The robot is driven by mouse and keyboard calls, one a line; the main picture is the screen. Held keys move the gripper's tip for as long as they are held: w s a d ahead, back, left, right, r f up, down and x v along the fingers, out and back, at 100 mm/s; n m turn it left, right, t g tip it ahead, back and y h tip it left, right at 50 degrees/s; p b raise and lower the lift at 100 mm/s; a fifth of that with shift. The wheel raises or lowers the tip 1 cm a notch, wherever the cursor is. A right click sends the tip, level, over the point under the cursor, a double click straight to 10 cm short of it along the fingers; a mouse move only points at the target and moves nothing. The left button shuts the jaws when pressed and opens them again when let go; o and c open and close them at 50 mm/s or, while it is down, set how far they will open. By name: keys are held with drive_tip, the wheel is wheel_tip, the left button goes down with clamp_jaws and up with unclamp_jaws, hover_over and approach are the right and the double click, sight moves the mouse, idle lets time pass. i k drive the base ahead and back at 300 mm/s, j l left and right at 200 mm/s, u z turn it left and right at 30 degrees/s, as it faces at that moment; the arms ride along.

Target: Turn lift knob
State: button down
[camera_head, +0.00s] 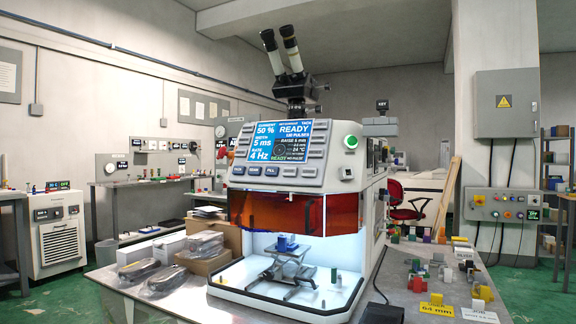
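A white bench machine (350,200) with a lit screen (282,142) stands on the grey table, with a microscope head on top. Its orange shield (275,210) sits above an open, brightly lit chamber. Inside, a small grey metal lift stage (290,268) stands on the chamber floor and bears a blue block (286,243). The lift's knob is too small to tell apart from the stage's other metal parts. My gripper is not in view.
Boxes and wrapped packs (150,273) lie left of the machine. Several coloured blocks and yellow and white label cards (437,309) lie to its right. A dark object (382,312) is at the front table edge. The chamber's front is open.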

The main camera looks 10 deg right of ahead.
sight(268, 275)
drive_tip(key=i+j+u, duration=0.45)
drive_tip(key=i+j, duration=0.15)
drive_tip(key=i, duration=0.25)
